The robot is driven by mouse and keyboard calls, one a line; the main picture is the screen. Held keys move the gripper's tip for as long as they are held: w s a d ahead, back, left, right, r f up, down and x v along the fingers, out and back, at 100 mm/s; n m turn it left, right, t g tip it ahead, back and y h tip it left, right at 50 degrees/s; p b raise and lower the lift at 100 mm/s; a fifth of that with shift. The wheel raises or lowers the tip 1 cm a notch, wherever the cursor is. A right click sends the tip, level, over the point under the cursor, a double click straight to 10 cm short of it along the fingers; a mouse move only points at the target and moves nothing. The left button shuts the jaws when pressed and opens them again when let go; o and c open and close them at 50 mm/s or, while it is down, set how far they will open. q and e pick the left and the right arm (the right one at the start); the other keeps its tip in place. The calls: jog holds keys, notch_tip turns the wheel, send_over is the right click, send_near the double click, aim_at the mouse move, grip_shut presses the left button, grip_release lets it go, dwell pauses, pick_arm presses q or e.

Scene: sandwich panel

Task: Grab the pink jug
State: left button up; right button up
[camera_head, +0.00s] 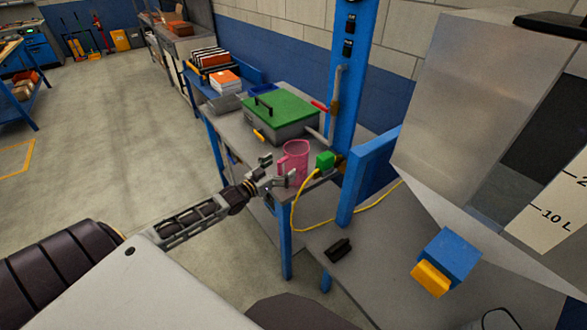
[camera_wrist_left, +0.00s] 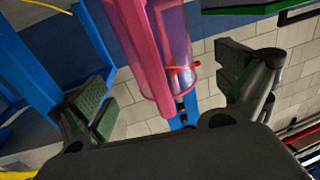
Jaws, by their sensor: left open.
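The pink see-through jug (camera_head: 298,158) stands upright on the grey top of a blue-legged workbench, near its front edge. Its handle is on the side facing my left gripper. My left gripper (camera_head: 278,170) is open beside the jug on its handle side. In the left wrist view, the jug (camera_wrist_left: 175,45) shows in the upper middle, its solid pink handle nearest the camera. The open fingers of my left gripper (camera_wrist_left: 165,70) lie to either side of it, with visible gaps. The frames do not show clearly how far the handle reaches between the fingers. My right gripper is not in view.
A green-lidded box (camera_head: 282,112) stands behind the jug. A green connector (camera_head: 325,160) with a yellow cable (camera_head: 320,226) sits close on the jug's right. A blue post (camera_head: 350,85) rises behind. Floor at left is clear.

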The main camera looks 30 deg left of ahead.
aim_at(287, 162)
pick_arm(q)
jog(key=shift+w, duration=0.2)
jog(key=shift+w+d+r, duration=0.15)
jog(key=shift+w, duration=0.45)
jog(key=shift+w+d+r, duration=0.15)
jog(key=shift+w, duration=0.4)
jog(key=shift+x, duration=1.25)
jog(key=c, duration=1.2)
